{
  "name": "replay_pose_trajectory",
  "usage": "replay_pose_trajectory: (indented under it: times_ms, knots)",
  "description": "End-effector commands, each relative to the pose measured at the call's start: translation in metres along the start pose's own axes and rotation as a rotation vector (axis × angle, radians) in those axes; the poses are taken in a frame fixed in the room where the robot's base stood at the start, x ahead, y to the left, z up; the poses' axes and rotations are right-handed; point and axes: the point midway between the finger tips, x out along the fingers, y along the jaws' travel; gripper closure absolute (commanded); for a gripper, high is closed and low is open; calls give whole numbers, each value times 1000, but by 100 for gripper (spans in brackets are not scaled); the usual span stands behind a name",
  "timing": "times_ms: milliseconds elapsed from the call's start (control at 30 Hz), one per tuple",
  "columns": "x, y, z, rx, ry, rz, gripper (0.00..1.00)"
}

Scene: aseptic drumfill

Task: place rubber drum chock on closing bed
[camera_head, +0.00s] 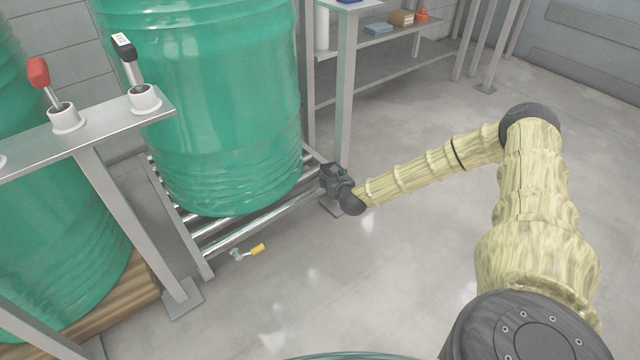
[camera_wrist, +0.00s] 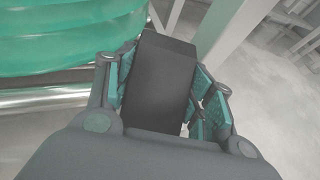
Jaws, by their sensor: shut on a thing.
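My gripper (camera_head: 335,180) is low beside the right end of the roller bed, close to the green drum. In the wrist view my gripper (camera_wrist: 163,85) is shut on a dark block, the rubber drum chock (camera_wrist: 158,78), held between its teal pads. The closing bed (camera_head: 240,222) is a low frame of shiny metal rollers. A large green drum (camera_head: 215,110) stands upright on it. In the wrist view the drum (camera_wrist: 60,35) and a roller (camera_wrist: 50,97) lie left of the chock. I cannot tell whether the chock touches the bed.
A grey post (camera_head: 345,90) of a shelf rack stands right behind my gripper. A metal stand (camera_head: 95,130) with red and black levers is at left. A yellow-handled tool (camera_head: 255,250) lies on the floor before the bed. The floor (camera_head: 420,240) at right is clear.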

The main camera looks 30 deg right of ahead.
Motion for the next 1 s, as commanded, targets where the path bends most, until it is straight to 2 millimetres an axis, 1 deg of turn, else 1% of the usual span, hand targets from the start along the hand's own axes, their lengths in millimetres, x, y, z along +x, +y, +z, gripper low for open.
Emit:
replay_pose_trajectory:
  times_ms: [33,100,200,333,367,400,667,767,933,1000]
  knots:
    - [10,5,2,0,-3,1,77]
    - [23,10,7,1,-3,1,77]
    - [40,18,14,0,-3,1,77]
    - [58,26,22,1,-3,0,77]
    - [59,25,12,0,1,0,77]
    - [60,25,8,0,1,0,77]
    - [64,24,-2,1,-1,0,77]
    - [69,24,-14,1,0,0,77]
    - [80,24,-41,-1,1,0,77]
    - [83,25,-41,1,-2,0,77]
